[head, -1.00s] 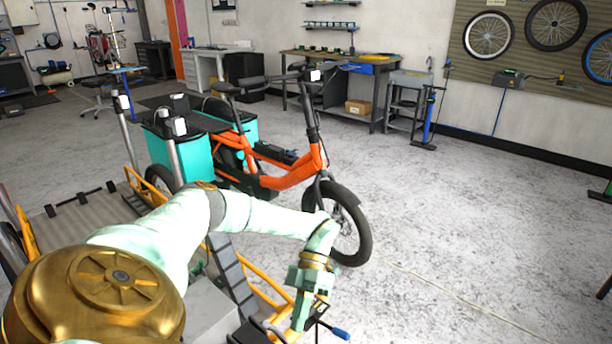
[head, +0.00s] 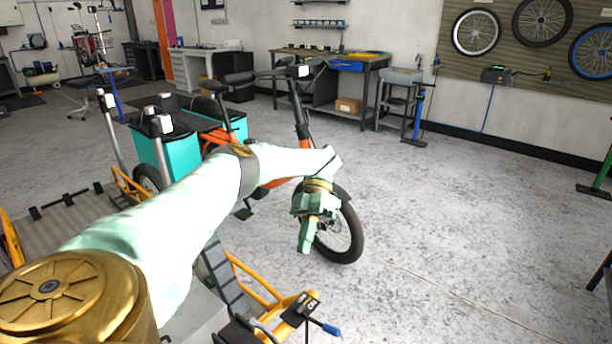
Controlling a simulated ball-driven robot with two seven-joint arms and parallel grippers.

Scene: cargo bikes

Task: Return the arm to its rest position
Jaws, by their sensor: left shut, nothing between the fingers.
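My left arm (head: 190,215) reaches in from the lower left, with a gold shoulder joint (head: 65,300). My left gripper (head: 306,240) hangs with its fingers pointing down, shut and empty. In the picture it lies in front of the front wheel of the orange cargo bike (head: 295,157) and above the yellow frame below. It does not visibly hold or touch anything. My right gripper is not in view.
The orange bike with teal boxes (head: 183,152) stands behind my arm. A yellow frame with a blue-handled lever (head: 331,330) is below the gripper. A workbench (head: 325,75) stands at the back wall. The grey floor (head: 470,220) to the right is clear.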

